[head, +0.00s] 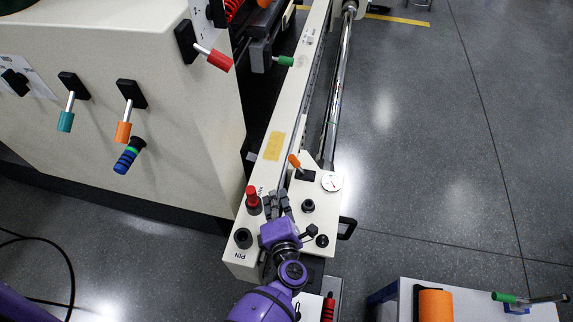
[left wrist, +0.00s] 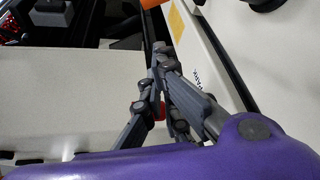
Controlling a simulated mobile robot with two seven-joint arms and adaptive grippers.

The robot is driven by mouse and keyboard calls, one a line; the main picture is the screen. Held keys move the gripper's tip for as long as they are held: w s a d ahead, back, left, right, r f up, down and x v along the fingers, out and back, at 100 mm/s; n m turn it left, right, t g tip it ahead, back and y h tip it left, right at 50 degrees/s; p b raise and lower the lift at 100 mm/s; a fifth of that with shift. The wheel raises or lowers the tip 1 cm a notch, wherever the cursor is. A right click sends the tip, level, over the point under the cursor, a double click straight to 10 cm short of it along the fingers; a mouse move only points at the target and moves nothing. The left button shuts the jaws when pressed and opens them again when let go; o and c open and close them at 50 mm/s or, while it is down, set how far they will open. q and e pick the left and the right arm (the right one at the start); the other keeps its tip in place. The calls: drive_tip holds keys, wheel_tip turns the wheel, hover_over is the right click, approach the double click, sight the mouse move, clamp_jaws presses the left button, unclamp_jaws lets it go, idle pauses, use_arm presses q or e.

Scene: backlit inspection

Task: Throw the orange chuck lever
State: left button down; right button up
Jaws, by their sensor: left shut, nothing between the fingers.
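Two orange-handled levers show in the head view. One orange lever (head: 294,160) rises from a small dark base on the pale plate beside a round gauge (head: 332,182). The other orange lever (head: 123,131) hangs from a black mount on the cream cabinet face at left. I cannot tell by label which is the chuck lever. My left gripper (head: 277,198) is shut and empty over the near end of the machine, just short of the lever by the gauge and apart from it. Its closed fingers also show in the left wrist view (left wrist: 160,55). My right gripper is not in view.
A red knob (head: 253,198) stands close left of my left fingers. Teal (head: 66,121), blue-striped (head: 126,160) and red (head: 219,60) handles stick out from the cabinet (head: 190,130). A white cart (head: 470,312) stands lower right.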

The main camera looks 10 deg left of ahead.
sight(297, 166)
use_arm(q)
drive_tip(key=shift+w+a+f+n+g+y+b, duration=0.2)
drive_tip(key=shift+w+f+n+g+y+b, duration=0.3)
drive_tip(key=shift+w+f+n, duration=0.5)
drive_tip(key=b+x, duration=0.1)
drive_tip(key=x, duration=0.7)
drive_tip(key=shift+w, duration=0.25)
drive_tip(key=shift+w+d+r, duration=0.3)
drive_tip(key=shift+d+r, duration=0.1)
drive_tip(key=shift+d, duration=0.2)
drive_tip(key=shift+w+d+r, duration=0.3)
drive_tip(key=shift+d+r, duration=0.05)
drive_tip(key=shift+d, duration=0.25)
drive_tip(key=shift+d+r, duration=0.15)
drive_tip(key=shift+d, duration=0.2)
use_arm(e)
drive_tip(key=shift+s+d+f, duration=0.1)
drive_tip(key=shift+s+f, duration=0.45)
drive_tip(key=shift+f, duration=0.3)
use_arm(q)
drive_tip(key=shift+d+r, duration=0.1)
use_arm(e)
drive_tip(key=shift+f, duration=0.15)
